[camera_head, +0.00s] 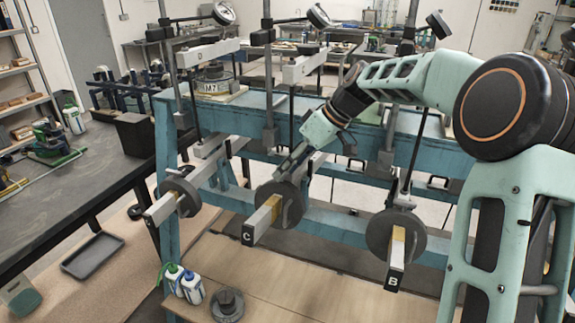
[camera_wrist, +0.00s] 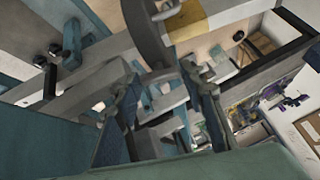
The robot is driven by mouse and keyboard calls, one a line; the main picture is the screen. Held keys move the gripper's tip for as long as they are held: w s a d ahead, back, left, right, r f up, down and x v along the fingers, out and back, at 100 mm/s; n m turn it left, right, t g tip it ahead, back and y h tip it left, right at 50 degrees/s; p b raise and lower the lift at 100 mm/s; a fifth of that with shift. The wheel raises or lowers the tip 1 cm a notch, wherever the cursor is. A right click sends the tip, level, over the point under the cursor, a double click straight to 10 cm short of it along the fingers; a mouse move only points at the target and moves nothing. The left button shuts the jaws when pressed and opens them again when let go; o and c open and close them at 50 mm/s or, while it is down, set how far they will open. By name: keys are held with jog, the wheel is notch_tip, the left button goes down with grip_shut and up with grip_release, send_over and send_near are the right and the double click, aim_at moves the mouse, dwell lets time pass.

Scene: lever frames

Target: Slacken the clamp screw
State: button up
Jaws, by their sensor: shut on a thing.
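Lever C (camera_head: 262,218) is a grey beam with a yellowish band and a black end marked C, sticking out from the blue frame. A dark round weight (camera_head: 291,204) sits around it. My gripper (camera_head: 286,174) reaches down from the upper right to the top of this weight.
Lever B (camera_head: 396,250) with its weight stands to the right, and another lever (camera_head: 160,208) with a weight to the left. Upright rods and the blue frame beam (camera_head: 330,127) are close behind my gripper. Bottles (camera_head: 192,288) and a loose weight (camera_head: 227,303) stand below.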

jog(key=shift+d+f+n+g+p, duration=0.1)
jog(key=shift+n+g+p, duration=0.35)
jog(key=shift+n, duration=0.55)
jog(key=o, duration=1.2)
jog(key=shift+c, duration=0.2)
jog(key=shift+m+b, duration=0.3)
